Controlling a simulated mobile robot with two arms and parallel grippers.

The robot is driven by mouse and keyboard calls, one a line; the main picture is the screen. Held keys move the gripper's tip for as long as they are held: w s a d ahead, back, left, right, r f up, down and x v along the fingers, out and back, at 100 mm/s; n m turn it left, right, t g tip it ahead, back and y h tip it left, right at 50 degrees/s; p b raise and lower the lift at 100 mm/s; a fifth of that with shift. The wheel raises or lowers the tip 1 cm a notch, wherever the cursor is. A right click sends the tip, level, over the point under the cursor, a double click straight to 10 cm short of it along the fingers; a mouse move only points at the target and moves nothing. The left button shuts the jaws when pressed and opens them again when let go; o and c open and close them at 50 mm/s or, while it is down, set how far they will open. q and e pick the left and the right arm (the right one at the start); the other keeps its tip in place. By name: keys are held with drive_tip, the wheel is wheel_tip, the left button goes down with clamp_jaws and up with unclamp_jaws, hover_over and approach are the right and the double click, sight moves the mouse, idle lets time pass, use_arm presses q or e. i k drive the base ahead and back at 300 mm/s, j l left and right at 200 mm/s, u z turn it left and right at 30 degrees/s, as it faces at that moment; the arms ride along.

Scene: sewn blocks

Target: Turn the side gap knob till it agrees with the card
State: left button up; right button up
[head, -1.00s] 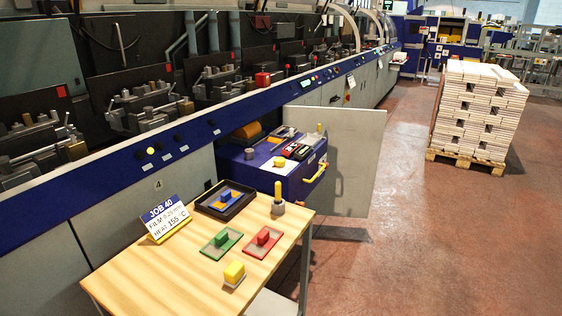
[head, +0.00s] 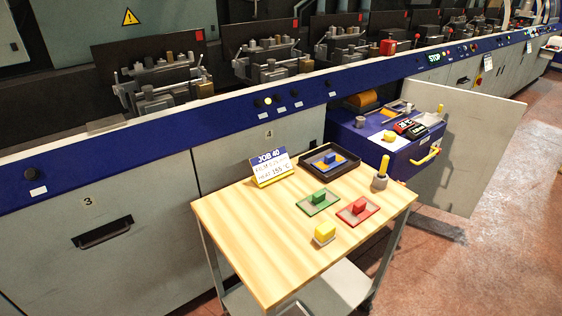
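The job card (head: 271,168) stands on the wooden table (head: 235,215), headed JOB 40. Its heat line reads 155 °C; the film line is too small to read surely. The blue drawer-like unit (head: 350,140) juts from the machine behind the table. On its top are a grey round knob (head: 360,121), a yellow knob (head: 389,137) on a pale base, a red display (head: 404,126) and a dark display (head: 418,132). I cannot tell which knob is the side gap knob, and the readings are too small to read surely. Neither of my grippers is in view.
The table holds a black tray (head: 350,168) with a blue-handled piece, a green block (head: 319,196), a red block (head: 359,206), a yellow block (head: 325,232) and a yellow-handled tool (head: 381,173). An open grey door (head: 470,135) stands right of the unit. Floor is clear at right.

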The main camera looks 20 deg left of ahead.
sight(390, 136)
drive_tip(key=i+l, duration=0.15)
drive_tip(key=l, duration=0.2)
drive_tip(key=i+l, duration=0.2)
drive_tip(key=l, duration=0.15)
drive_tip(key=i+l, duration=0.15)
drive_tip(key=l, duration=0.2)
drive_tip(key=i+j, duration=0.25)
drive_tip(key=i, duration=0.15)
drive_tip(key=i+j, duration=0.2)
drive_tip(key=i, duration=0.2)
drive_tip(key=i+l+u, duration=0.4)
drive_tip(key=l+u, duration=0.2)
drive_tip(key=j, duration=0.05)
